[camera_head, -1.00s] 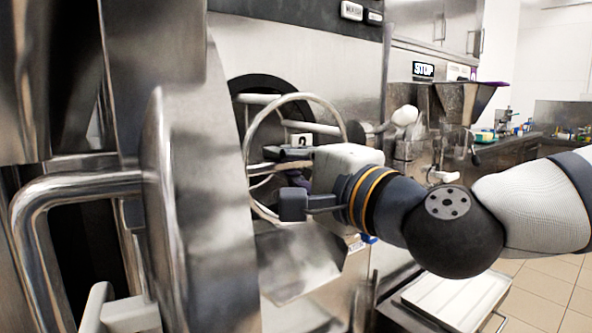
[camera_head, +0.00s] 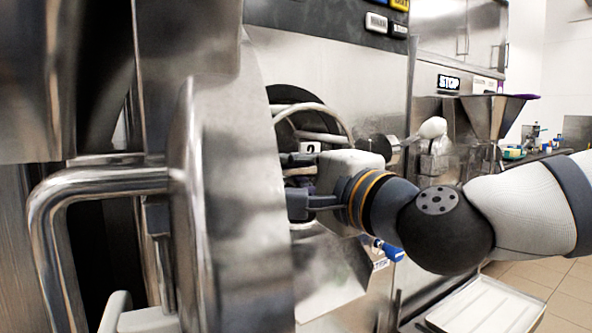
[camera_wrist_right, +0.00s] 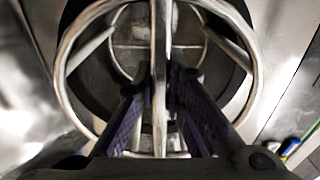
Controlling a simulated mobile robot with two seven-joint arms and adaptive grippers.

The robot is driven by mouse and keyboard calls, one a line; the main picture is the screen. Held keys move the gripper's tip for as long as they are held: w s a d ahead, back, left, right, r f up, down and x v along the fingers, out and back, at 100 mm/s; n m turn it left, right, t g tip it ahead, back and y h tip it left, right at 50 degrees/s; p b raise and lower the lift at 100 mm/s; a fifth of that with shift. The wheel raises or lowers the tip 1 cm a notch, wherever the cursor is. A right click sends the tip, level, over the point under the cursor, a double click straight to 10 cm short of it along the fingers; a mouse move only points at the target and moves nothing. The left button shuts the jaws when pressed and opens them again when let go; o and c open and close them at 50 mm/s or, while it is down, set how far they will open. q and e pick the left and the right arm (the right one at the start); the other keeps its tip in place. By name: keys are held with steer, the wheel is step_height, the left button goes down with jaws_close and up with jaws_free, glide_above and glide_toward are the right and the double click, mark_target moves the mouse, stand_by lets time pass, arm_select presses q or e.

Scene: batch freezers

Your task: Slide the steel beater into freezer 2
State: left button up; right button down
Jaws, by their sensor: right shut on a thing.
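The steel beater (camera_head: 318,110) is an open frame of shiny rings and bars. In the head view it stands at the round dark opening (camera_head: 283,95) of the freezer front, and part of it is inside. A small "2" tag shows just in front of it. My right gripper (camera_wrist_right: 161,100) is shut on a bar of the beater (camera_wrist_right: 247,75); in the wrist view its purple-padded fingers lie on both sides of the bar. Behind the ring I see the dark inside of the cylinder. The open steel door hides the left part of the opening. My left gripper is not clearly seen.
The thick round freezer door (camera_head: 235,200) with its bent handle (camera_head: 95,180) stands open close by on the left. A steel chute (camera_head: 335,285) is below the opening. A white tray (camera_head: 487,306) is low on the right. A hopper (camera_head: 497,110) stands behind my right arm.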

steer(key=shift+w+r, duration=0.1)
steer(key=shift+f+x, duration=0.2)
steer(key=shift+x, duration=3.7)
steer(key=shift+f, duration=0.15)
steer(key=shift+f, duration=0.4)
steer(key=c, duration=1.6)
jaws_free()
steer(key=shift+f, duration=0.1)
